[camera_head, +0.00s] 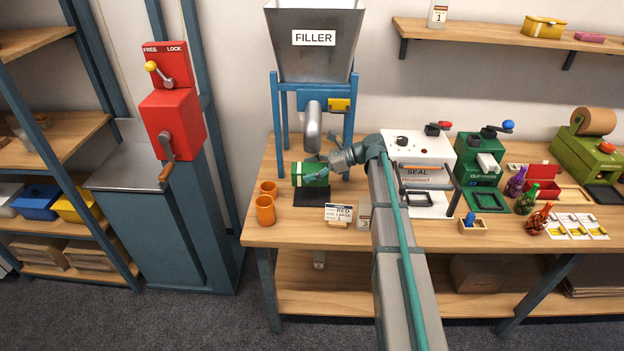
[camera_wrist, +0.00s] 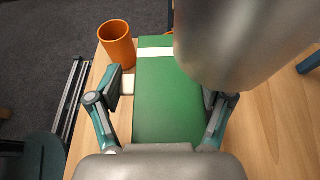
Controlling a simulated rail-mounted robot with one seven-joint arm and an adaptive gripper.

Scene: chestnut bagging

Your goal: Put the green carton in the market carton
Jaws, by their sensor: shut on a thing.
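The green carton (camera_head: 312,176) with a pale band stands on the workbench below the spout of the filler. My gripper (camera_head: 325,168) is at the carton, with one finger on either side. In the wrist view the green carton (camera_wrist: 166,100) lies between the two fingers of my gripper (camera_wrist: 168,95), which is shut on it. The metal spout hides the carton's far right part in that view. I cannot tell whether the carton touches the bench. I cannot pick out the market carton with certainty in either view.
Two orange cups (camera_head: 265,208) stand at the bench's left edge. A black pad (camera_head: 311,196) and a small order sign (camera_head: 339,214) lie in front of the carton. The filler (camera_head: 314,60) rises above. The white seal machine (camera_head: 418,150) stands to the right.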

